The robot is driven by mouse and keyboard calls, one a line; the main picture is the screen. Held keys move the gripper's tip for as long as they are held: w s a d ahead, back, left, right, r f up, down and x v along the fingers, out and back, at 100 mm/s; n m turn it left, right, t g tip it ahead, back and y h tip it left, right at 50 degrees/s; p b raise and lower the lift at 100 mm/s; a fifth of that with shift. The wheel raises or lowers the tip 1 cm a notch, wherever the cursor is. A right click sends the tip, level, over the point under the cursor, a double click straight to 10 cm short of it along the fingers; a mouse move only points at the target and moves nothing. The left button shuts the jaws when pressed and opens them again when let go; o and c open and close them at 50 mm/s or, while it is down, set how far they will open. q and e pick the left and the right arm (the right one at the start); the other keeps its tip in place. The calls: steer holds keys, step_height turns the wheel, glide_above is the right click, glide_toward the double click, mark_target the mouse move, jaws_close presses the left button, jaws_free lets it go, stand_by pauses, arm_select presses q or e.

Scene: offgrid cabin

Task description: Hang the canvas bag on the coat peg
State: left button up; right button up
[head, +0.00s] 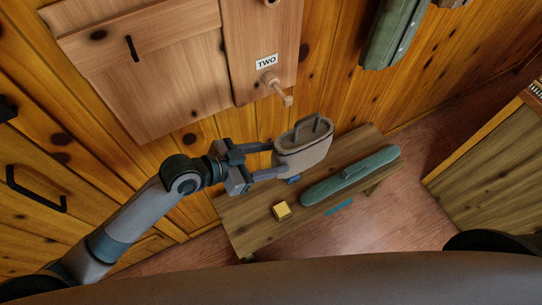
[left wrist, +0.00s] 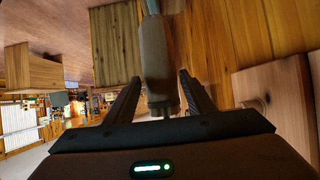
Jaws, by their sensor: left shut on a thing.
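The canvas bag (head: 305,156) is beige with a dark grey loop handle on top. My left gripper (head: 277,160) is shut on its left end and holds it above the bench. In the left wrist view the bag (left wrist: 158,65) sits between the two fingers. A wooden coat peg (head: 277,87) sticks out from a pale board under a label reading "TWO". The bag is below and a little right of this peg, apart from it. My right gripper is not in view.
The wooden bench (head: 240,228) below carries a long green bundle (head: 350,178) and a yellow block (head: 281,211). A green item (head: 395,35) hangs on the wall at upper right. Another peg (head: 270,2) shows at the top edge. A cabinet (head: 495,150) stands right.

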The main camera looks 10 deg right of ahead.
arm_select(q)
steer(key=shift+w, duration=0.2)
steer(key=w+a+f+b, duration=0.2)
steer(key=w+a+b, duration=0.2)
steer(key=w+b, duration=0.4)
steer(key=shift+w+f, duration=0.25)
steer(key=shift+w, duration=0.75)
stand_by(0.7)
steer(key=shift+a, duration=0.1)
stand_by(0.5)
steer(key=o, duration=1.5)
steer(key=shift+c, duration=0.2)
steer(key=shift+f, duration=0.1)
steer(key=shift+a, duration=0.15)
